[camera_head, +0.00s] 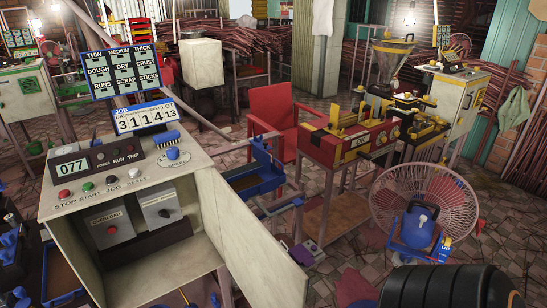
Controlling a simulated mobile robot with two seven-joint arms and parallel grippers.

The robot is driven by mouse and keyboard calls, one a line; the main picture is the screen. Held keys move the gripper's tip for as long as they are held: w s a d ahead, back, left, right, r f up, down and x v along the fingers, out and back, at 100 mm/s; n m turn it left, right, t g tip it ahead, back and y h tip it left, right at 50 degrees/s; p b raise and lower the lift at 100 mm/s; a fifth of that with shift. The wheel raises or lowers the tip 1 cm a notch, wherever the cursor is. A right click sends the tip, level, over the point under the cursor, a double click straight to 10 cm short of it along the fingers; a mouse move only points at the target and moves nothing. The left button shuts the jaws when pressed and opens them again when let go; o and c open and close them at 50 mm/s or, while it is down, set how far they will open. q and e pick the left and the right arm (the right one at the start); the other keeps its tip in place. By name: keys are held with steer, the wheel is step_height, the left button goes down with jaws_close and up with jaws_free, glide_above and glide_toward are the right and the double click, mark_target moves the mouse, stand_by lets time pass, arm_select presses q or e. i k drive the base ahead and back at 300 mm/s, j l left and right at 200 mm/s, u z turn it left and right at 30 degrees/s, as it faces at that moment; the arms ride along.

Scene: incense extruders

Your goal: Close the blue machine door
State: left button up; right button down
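A beige control cabinet (70,208) with blue fittings stands in the left foreground. Its door (245,240) hangs wide open, swung out toward the right and the front. Inside the open cabinet, two grey boxes (108,222), one with a red button and one with a dial, are visible. The sloped panel on top carries a display reading 077, several buttons and a blue knob (172,154). I see no blue panel on the door itself; its face is beige.
A caged fan with a blue motor (417,226) stands right of the door. A red chair (283,115) and a red and yellow machine (350,145) stand behind. Some tiled floor shows between the door and fan.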

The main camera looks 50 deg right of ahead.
mark_target(268, 276)
steer(key=k+l, duration=0.15)
steer(key=l, duration=0.15)
steer(key=k+l, duration=0.25)
steer(key=l, duration=0.75)
steer(key=i+l, duration=0.1)
steer(key=l, duration=0.35)
